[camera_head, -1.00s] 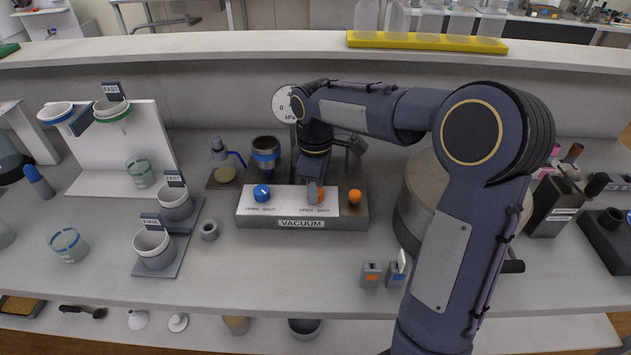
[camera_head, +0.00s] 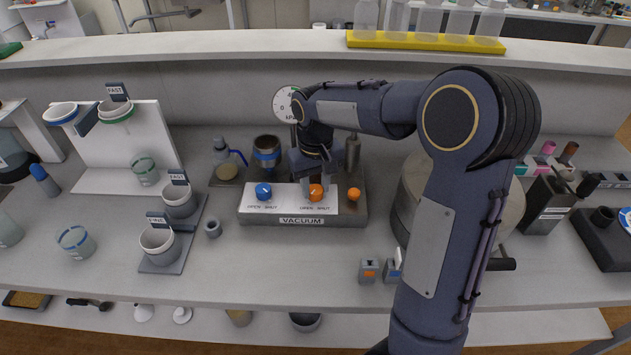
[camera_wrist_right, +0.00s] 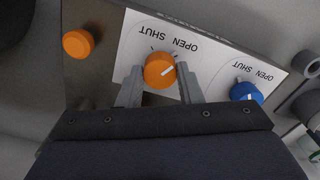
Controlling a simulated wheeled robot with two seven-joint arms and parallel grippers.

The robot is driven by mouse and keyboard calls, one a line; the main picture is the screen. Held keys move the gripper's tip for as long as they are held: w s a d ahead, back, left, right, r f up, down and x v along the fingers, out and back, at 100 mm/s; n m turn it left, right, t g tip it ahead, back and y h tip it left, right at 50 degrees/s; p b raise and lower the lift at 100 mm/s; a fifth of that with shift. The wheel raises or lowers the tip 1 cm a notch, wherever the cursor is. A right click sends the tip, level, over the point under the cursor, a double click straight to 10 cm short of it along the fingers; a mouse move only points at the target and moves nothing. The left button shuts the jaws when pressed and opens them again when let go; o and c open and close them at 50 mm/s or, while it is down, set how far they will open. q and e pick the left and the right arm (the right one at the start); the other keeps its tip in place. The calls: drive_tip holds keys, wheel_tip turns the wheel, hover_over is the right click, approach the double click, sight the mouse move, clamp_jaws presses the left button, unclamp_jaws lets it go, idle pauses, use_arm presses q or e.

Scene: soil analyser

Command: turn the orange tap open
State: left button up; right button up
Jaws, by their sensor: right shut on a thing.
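The orange tap (camera_head: 316,193) sits on the white plate of the vacuum panel (camera_head: 302,221), right of the blue tap (camera_head: 264,191). My right gripper (camera_head: 321,182) reaches down to it from behind. In the right wrist view, my right gripper's fingers (camera_wrist_right: 159,84) stand on either side of the orange tap (camera_wrist_right: 159,70), shut on it. The tap's white mark points to the right and slightly up, on the side of the printed word OPEN. The blue tap (camera_wrist_right: 246,92) is to the right there. My left gripper is not in view.
A plain orange knob (camera_head: 354,194) sits close to the right of the orange tap. A gauge (camera_head: 285,104) and a cup with a blue band (camera_head: 267,153) stand behind the panel. A large round vessel (camera_head: 408,200) stands to the right, partly hidden by my arm.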

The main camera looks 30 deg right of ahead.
sight(316, 189)
drive_tip(key=shift+r+m, duration=0.1)
drive_tip(key=shift+m, duration=1.4)
drive_tip(key=shift+p, duration=0.3)
drive_tip(key=o, duration=1)
drive_tip(key=shift+c, duration=0.2)
wheel_tip(316, 189, up, 8)
drive_tip(key=shift+f, duration=0.15)
